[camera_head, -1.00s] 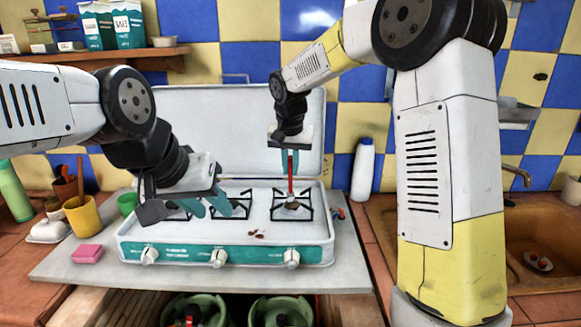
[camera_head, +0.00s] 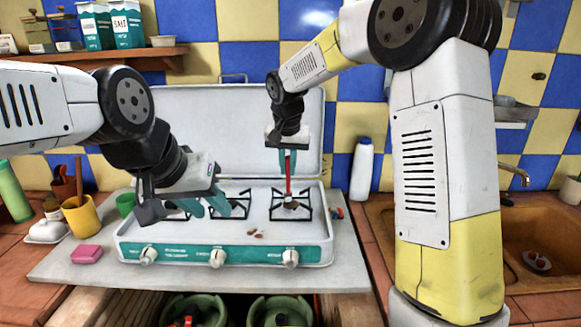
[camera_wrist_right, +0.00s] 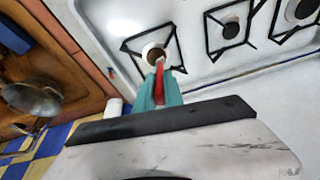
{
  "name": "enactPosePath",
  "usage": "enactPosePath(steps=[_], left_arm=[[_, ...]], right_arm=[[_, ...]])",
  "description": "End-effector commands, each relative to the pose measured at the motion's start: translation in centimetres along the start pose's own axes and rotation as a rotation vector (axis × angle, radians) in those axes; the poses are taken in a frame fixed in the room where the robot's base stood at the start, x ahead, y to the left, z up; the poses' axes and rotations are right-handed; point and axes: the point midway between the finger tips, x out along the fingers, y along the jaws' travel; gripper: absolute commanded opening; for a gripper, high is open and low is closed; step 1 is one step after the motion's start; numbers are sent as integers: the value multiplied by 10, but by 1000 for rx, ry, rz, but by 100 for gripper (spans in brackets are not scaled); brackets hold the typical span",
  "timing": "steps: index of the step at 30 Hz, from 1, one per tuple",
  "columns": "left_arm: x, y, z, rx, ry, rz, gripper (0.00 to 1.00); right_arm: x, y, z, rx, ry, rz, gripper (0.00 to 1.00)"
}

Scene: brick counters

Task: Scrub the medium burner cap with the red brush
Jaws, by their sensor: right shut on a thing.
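The white stove (camera_head: 262,222) has its lid raised and three burners in a row. My right gripper (camera_head: 288,170) is shut on the red brush (camera_head: 289,186), which points down at the rightmost burner (camera_head: 291,206). In the right wrist view, the red brush (camera_wrist_right: 159,72) sits between the teal fingers (camera_wrist_right: 158,90) and overlaps the edge of this burner's brownish cap (camera_wrist_right: 153,52). Exact contact is hard to see. The middle burner (camera_head: 231,205) is clear of the brush. I cannot tell which cap is the medium one. My left gripper (camera_head: 208,208) is open and empty over the stove's left side.
Small brown bits (camera_head: 256,234) lie on the stove top. A pink sponge (camera_head: 87,254), a yellow cup (camera_head: 82,217) and a green cup (camera_head: 126,205) stand left. A white bottle (camera_head: 362,170) stands behind right, and a sink (camera_head: 540,235) is at far right.

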Motion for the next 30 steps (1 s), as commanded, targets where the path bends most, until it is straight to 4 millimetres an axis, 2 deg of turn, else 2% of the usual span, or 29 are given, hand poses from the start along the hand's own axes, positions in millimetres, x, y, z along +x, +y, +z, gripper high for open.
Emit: enactPosePath(steps=[16,30], left_arm=[[0,0,0,0,0,0,36],[0,0,0,0,0,0,36]], right_arm=[[2,17,-2,1,0,1,0],[2,2,1,-1,-4,1,0]])
